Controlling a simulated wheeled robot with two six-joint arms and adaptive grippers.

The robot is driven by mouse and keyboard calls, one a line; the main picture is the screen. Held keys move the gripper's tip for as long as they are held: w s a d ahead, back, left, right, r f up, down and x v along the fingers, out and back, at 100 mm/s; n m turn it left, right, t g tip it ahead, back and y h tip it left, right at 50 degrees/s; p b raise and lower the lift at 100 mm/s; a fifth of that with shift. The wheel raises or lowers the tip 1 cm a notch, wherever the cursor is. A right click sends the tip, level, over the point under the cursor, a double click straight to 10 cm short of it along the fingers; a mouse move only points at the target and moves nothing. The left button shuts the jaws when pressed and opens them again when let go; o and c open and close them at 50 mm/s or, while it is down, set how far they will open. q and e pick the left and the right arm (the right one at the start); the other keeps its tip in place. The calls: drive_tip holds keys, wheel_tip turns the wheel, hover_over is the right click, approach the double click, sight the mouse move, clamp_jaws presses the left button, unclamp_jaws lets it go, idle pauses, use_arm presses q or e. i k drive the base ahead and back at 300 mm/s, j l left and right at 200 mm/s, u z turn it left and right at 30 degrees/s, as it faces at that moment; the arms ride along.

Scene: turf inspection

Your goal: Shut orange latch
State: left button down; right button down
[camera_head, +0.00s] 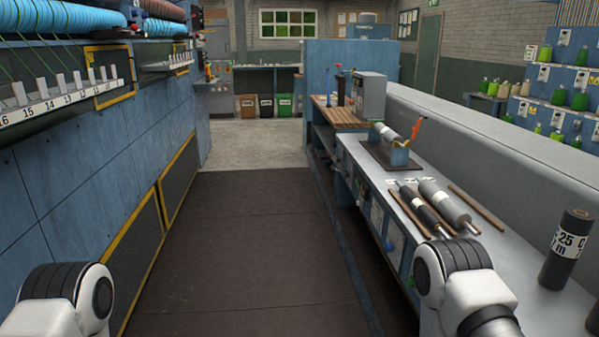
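The orange latch (416,129) is a small lever that stands up, tilted, above a blue block (399,157). The block sits on a dark plate (375,156) on the grey bench at the right. A grey cylinder (386,133) lies beside the latch, its end close to the block. I cannot tell from this distance how the latch joins the block. White links of my two arms show at the lower left and lower right. Both of my grippers are outside the view.
The grey bench (503,262) also holds two rollers (444,203) between wooden strips and an upright dark cylinder (565,250). A grey machine (370,98) stands behind the latch. The dark floor aisle (240,245) is clear, with a blue panelled wall (85,185) on the left.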

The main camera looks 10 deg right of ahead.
sight(414, 130)
drive_tip(key=i+z, duration=0.15)
drive_tip(key=i, duration=0.4)
drive_tip(key=i+z, duration=0.1)
drive_tip(key=i, duration=0.5)
drive_tip(key=i+z, duration=0.15)
drive_tip(key=i, duration=0.4)
drive_tip(key=i+j+z, duration=0.1)
drive_tip(key=i, duration=0.5)
drive_tip(key=i+j+z, duration=0.15)
drive_tip(key=i+j, duration=0.15)
drive_tip(key=i, duration=0.25)
